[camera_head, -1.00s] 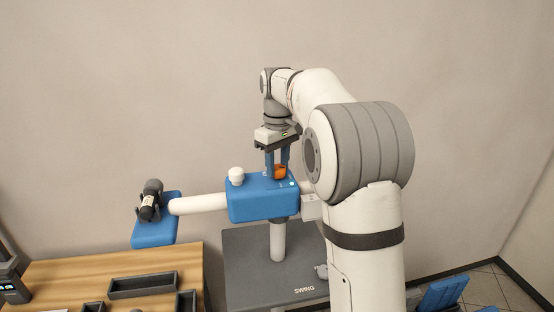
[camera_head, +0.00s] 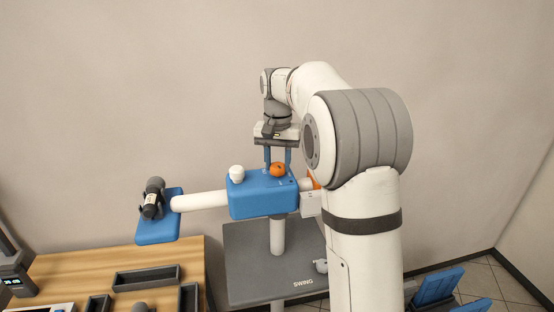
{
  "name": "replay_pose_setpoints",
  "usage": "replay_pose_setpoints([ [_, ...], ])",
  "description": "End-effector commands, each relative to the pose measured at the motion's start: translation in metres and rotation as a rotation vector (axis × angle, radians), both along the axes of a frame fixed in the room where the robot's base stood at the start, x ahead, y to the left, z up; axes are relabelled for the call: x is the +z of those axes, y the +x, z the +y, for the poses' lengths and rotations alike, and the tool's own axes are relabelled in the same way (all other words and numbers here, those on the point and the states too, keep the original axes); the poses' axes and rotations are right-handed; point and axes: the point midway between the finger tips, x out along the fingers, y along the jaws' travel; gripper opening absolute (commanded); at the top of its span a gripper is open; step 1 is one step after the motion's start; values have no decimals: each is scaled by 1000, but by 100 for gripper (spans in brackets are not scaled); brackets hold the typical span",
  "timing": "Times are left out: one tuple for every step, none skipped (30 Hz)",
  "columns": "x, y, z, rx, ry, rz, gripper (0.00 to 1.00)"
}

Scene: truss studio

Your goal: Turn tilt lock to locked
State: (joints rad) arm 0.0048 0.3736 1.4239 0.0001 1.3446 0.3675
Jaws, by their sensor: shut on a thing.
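A blue box (camera_head: 262,200) stands on a white post above a grey stand. An orange knob (camera_head: 278,169) sits on its top face, towards the right. A white knob (camera_head: 236,174) sits on the top left. My gripper (camera_head: 278,162) points down over the box, with its blue fingers shut on the orange knob. The lock's markings are too small to read. Another orange part (camera_head: 313,181) shows at the box's right, partly hidden behind my arm.
A white boom (camera_head: 199,201) runs left from the box to a blue plate (camera_head: 158,230) carrying a dark cylinder (camera_head: 152,202). A wooden table (camera_head: 85,266) with dark trays (camera_head: 147,279) is at lower left. The grey stand (camera_head: 250,270), marked SWING, is below. The wall behind is bare.

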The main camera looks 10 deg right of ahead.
Motion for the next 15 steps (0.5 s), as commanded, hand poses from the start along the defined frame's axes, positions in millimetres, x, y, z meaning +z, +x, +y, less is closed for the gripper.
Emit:
replay_pose_setpoints([
  [1, 0, 0, -33, -1, -2, 13],
  [1, 0, 0, -53, -1, -2, 13],
  [1, 0, 0, -77, -1, -2, 13],
  [1, 0, 0, -95, -1, -2, 13],
  [1, 0, 0, -111, -1, -2, 13],
  [1, 0, 0, -130, 0, -1, 13],
  [1, 0, 0, -144, 0, -1, 13],
  [1, 0, 0, -156, 0, -1, 13],
  [1, 0, 0, -171, 0, -1, 13],
  [1, 0, 0, -182, 0, -1, 13],
  [1, 0, 0, -190, 0, -1, 13],
  [1, 0, 0, -201, 0, -1, 13],
  [1, 0, 0, -208, 0, -1, 13],
  [0, 0, 0, -213, 0, -1, 13],
  [0, 0, 0, -219, 0, -1, 13],
])
